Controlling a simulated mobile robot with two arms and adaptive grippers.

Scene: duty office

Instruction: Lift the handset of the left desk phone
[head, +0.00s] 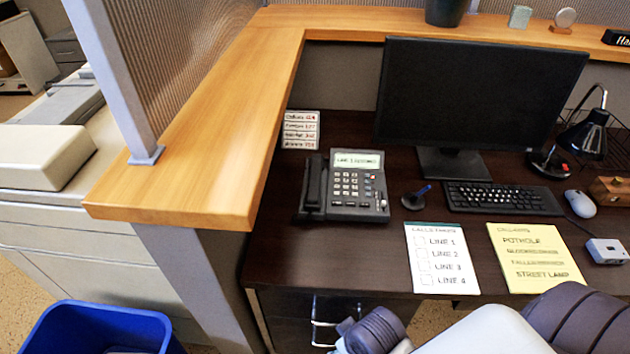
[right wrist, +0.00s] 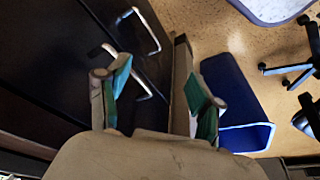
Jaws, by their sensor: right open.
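The desk phone (head: 357,188) stands on the dark desk, left of the monitor, with a lit display. Its black handset (head: 313,185) rests in the cradle on the phone's left side. It is the only phone in view. My right gripper (right wrist: 160,85) shows in the right wrist view, open with green-padded fingers and nothing between them. It is low, near the drawer handles and the blue bin, away from the phone. My left gripper is not in view; dark and pale parts of my arms show at the bottom of the head view.
A wooden ledge (head: 210,145) borders the desk on the left. The monitor (head: 478,92), keyboard (head: 502,198), lamp (head: 585,135) and two paper sheets (head: 441,258) occupy the desk's middle and right. A blue bin (head: 100,325) stands on the floor. Bare desk lies in front of the phone.

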